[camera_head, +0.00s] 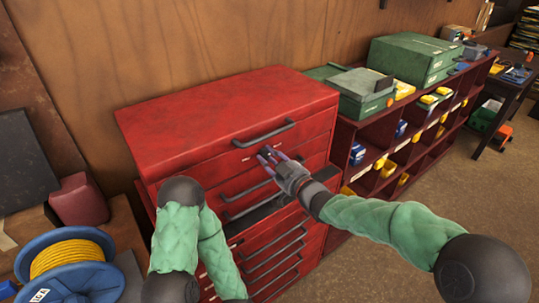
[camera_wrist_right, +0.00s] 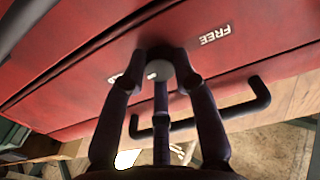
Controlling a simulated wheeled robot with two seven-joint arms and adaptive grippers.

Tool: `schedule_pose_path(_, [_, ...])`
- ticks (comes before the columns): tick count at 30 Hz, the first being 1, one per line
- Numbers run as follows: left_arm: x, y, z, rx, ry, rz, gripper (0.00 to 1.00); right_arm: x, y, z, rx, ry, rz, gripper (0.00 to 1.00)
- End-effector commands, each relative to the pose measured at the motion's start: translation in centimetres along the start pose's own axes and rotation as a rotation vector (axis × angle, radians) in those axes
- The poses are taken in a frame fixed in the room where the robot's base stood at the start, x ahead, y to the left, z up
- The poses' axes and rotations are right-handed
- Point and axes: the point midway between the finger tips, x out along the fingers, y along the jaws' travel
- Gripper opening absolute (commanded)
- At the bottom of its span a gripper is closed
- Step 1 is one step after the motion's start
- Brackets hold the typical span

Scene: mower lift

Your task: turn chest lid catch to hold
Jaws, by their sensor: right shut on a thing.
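The red tool chest (camera_head: 225,115) stands against the wooden wall with its lid down. In the right wrist view, the catch (camera_wrist_right: 158,70) is a small round grey knob on the red front (camera_wrist_right: 75,60). A white "FREE" label (camera_wrist_right: 215,35) is to its right in that view; another white label left of it is mostly hidden by a finger. My right gripper (camera_head: 266,154) is at the upper front, just below the lid's dark handle (camera_head: 263,133). It also shows in the wrist view (camera_wrist_right: 160,68), its fingers shut around the knob. My left arm shows, but its gripper is out of view.
Several drawers with dark handles (camera_head: 285,248) lie below. A red cubby shelf (camera_head: 345,150) with green cases (camera_head: 410,58) stands at right. A blue reel with yellow cord (camera_head: 65,262) is at lower left. Open floor (camera_head: 480,200) lies at right.

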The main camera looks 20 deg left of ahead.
Motion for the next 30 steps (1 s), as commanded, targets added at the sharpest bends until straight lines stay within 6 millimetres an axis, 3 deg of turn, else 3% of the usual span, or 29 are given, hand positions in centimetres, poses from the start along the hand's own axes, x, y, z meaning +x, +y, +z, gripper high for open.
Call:
schedule_pose_path(23, [-0.51,0.18,0.03,0.000,0.000,0.000,0.34,-0.01,-0.08,0.19,0.096,-0.003,-0.001,0.00])
schedule_pose_path(24, [-0.51,0.18,0.03,0.000,0.000,0.000,0.34,-0.01,-0.08,0.19,0.096,-0.003,-0.001,0.40])
schedule_pose_path(25, [-0.51,0.18,0.03,0.000,0.000,0.000,0.34,-0.01,-0.08,0.18,0.095,-0.003,-0.001,0.49])
schedule_pose_path(26, [-0.51,0.18,0.03,0.000,0.000,0.000,0.34,-0.01,-0.07,0.17,0.095,-0.003,-0.001,0.53])
schedule_pose_path(30, [-0.52,0.18,0.02,0.000,0.000,0.000,0.34,-0.01,-0.05,0.11,0.094,-0.001,-0.001,0.53])
